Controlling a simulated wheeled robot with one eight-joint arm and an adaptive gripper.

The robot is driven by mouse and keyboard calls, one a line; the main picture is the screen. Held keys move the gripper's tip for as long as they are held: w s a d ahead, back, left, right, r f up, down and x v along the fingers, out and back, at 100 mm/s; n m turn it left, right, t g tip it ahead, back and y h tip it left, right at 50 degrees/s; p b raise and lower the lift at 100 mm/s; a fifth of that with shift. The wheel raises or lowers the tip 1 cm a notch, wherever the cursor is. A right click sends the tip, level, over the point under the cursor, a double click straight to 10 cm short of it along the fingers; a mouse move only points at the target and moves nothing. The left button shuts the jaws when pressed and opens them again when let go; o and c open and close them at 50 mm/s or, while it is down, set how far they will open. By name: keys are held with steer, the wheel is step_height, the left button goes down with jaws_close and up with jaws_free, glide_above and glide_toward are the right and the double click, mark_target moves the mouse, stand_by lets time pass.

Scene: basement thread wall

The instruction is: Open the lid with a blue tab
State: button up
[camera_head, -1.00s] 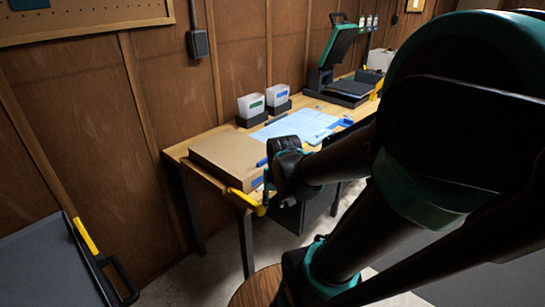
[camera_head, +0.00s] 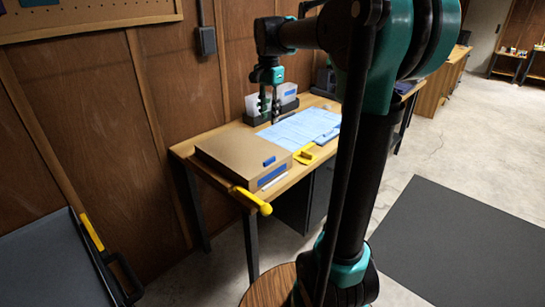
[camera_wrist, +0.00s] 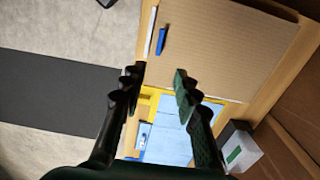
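A flat brown box (camera_head: 235,150) lies on the left end of the table, and its lid looks shut. A small blue tab (camera_head: 269,161) sits at the lid's front right edge, above a blue patch (camera_head: 272,176) on the box's side. My gripper (camera_head: 268,115) points down beyond the box, near the small bins, and is apart from the tab. In the wrist view the two fingers (camera_wrist: 157,88) are spread with nothing between them. The brown lid (camera_wrist: 225,50) and blue tab (camera_wrist: 164,40) show beyond the fingertips there.
Blue sheets (camera_head: 305,127) lie on the table (camera_head: 185,150) behind the box. A yellow item (camera_head: 305,155) is beside the box, and a yellow handle (camera_head: 253,200) juts from the table's front edge. A labelled bin (camera_head: 287,92) stands near the wall. Floor at right is open.

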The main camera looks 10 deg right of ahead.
mark_target(269, 159)
step_height(269, 159, down, 17)
steer(key=shift+f, duration=0.15)
stand_by(0.5)
jaws_close()
stand_by(0.3)
